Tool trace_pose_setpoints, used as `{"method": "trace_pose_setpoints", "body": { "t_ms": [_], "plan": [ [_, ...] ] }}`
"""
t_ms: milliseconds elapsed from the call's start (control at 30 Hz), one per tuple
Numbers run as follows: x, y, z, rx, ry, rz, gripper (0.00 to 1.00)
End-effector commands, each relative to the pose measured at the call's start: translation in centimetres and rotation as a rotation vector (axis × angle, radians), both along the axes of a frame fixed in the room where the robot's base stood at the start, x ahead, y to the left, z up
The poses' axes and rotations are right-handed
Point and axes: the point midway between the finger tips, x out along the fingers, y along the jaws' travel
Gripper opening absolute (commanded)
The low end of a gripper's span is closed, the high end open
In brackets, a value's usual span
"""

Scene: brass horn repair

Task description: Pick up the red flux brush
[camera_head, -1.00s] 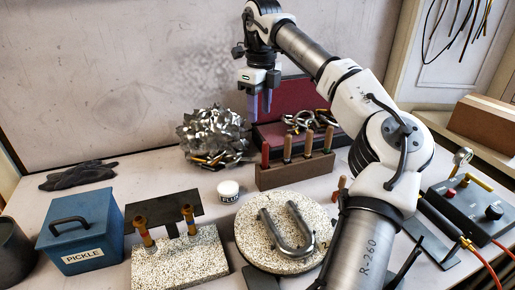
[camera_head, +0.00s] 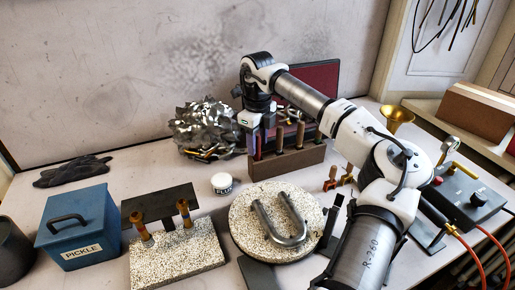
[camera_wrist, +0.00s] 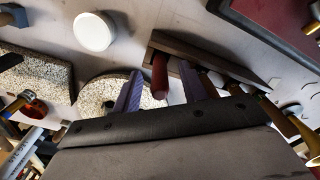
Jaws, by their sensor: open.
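The red flux brush (camera_wrist: 160,76) stands upright at the left end of a wooden rack (camera_head: 288,164); only its red handle shows. In the head view the red handle (camera_head: 258,147) is partly hidden by my fingers. My gripper (camera_head: 262,138) is over the rack's left end, pointing down. In the wrist view my gripper (camera_wrist: 159,68) is open, with one purple finger on each side of the red handle. I cannot tell whether either finger touches it.
Several wooden-handled tools (camera_head: 300,134) stand in the rack to the right. A white flux jar (camera_head: 221,183) and a round speckled block (camera_head: 240,222) with a metal U-tube (camera_head: 283,236) are in front. A crumpled metallic heap (camera_head: 200,128) is left; a dark red case (camera_head: 318,88) is behind.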

Motion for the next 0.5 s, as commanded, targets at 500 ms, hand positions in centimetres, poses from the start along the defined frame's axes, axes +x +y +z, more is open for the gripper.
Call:
{"method": "trace_pose_setpoints", "body": {
  "t_ms": [500],
  "plan": [
    [-0.02,0.04,-0.96,-0.001,-0.001,0.0,0.2]
  ]
}}
